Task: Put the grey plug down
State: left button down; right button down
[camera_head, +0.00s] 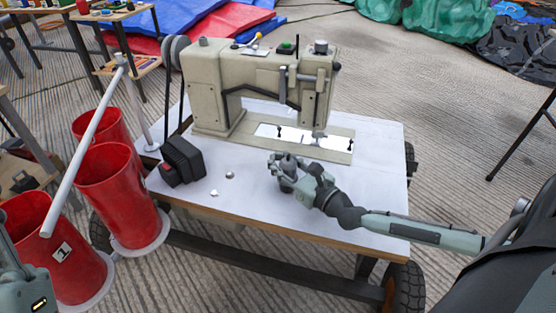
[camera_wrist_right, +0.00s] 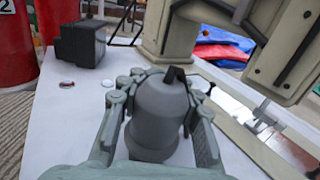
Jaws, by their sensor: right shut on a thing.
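The grey plug (camera_wrist_right: 158,112) is a bell-shaped grey piece with a dark tip, upright between the fingers in the right wrist view. My right gripper (camera_head: 284,168) is shut on it, with one finger on each side. In the head view the gripper is low over the white tabletop, in front of the sewing machine's base. There the plug is hard to tell apart from the grey fingers. Whether its bottom touches the table is hidden. My left gripper is not in view; only part of my left arm shows at the lower left edge.
The white table (camera_head: 262,217) carries a beige sewing machine (camera_head: 215,95), a black box (camera_head: 183,160), a small round grey piece (camera_head: 229,175) and a small white piece (camera_head: 214,193). Red buckets (camera_head: 118,190) stand left, with a white pole. The table's front middle is clear.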

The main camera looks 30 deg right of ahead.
jog(key=c, duration=1)
grip_release()
jog(key=shift+c, duration=0.2)
